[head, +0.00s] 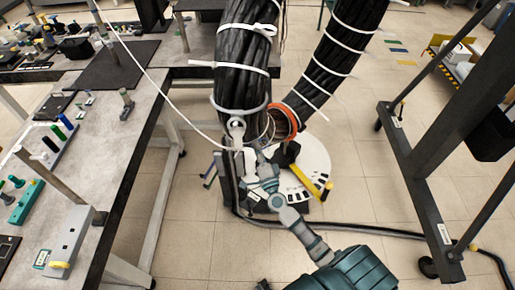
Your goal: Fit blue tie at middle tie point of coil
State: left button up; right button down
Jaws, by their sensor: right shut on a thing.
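The coil (243,60) is a thick black bundle with two legs, one upright and one slanting to the right (330,50). Several white ties wrap both legs. My right gripper (240,150) is at the lower end of the upright leg, with its arm coming from the bottom right. It is shut on what looks like a thin white strip (150,75), which runs up to the top left; the fingertips are small and partly unclear. I cannot make out a blue tie. My left gripper is not in view.
A grey workbench (105,150) with tools and small fixtures stands at the left. A round white base (312,160) lies below the coil, with a yellow-handled tool (305,178). A black wheeled frame (425,190) stands at the right. A dark cable crosses the floor.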

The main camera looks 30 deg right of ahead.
jog(key=shift+r, duration=0.1)
jog(key=c, duration=1.1)
grip_release()
